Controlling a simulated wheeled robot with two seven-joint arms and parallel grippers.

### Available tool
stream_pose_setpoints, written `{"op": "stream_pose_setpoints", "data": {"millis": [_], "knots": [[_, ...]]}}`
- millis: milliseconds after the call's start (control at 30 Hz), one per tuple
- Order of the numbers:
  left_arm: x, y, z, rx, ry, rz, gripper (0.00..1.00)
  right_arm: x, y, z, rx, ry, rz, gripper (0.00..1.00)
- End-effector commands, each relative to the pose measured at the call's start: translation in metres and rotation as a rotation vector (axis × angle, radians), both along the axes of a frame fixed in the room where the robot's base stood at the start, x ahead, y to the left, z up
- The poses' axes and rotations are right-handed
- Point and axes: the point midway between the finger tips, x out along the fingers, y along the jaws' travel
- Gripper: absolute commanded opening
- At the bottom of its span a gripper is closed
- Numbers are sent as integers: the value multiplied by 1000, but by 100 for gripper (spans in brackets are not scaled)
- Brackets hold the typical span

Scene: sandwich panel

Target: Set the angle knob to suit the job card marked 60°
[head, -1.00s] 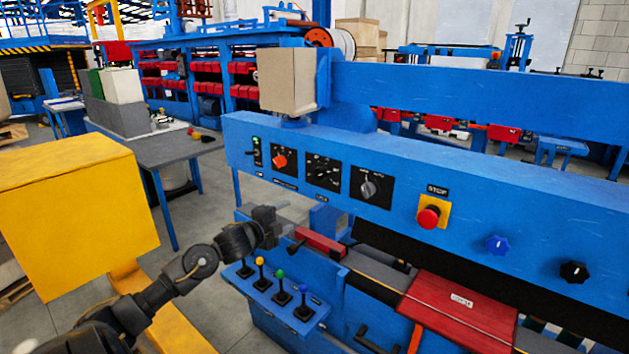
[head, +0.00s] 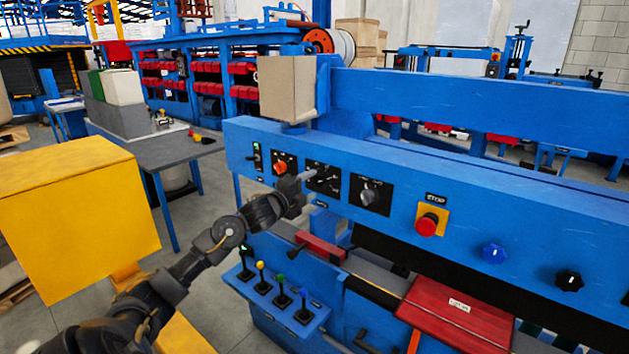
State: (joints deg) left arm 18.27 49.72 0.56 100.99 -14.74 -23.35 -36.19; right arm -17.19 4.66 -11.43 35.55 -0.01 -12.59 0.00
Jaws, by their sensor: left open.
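My left gripper (head: 302,188) is open and empty, just in front of the blue machine panel, at the lower left of a black dial plate with a dark knob (head: 324,178). I cannot tell whether it touches the plate. To the left is an orange-red knob (head: 281,167), to the right a grey knob (head: 369,195) on a black plate. Their markings are too small to read, so I cannot tell which is the angle knob. A small white card (head: 459,305) lies on a red board; its print is not legible. My right gripper is not in view.
A red stop button (head: 427,225) on a yellow plate, a blue knob (head: 494,253) and a black knob (head: 570,280) sit further right. A yellow box (head: 75,215) stands at the left.

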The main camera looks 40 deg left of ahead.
Motion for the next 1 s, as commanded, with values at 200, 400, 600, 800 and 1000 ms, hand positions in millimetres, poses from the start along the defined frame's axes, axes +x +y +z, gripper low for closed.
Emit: {"op": "stream_pose_setpoints", "data": {"millis": [200,400,600,800,1000], "knots": [[23,1,1,-2,-1,1,59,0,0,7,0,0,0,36],[28,0,0,1,0,-1,59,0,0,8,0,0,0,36],[28,0,-1,1,0,-1,53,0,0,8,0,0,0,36],[28,1,0,0,0,0,27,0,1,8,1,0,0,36],[28,1,0,-2,0,0,14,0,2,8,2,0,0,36]]}}
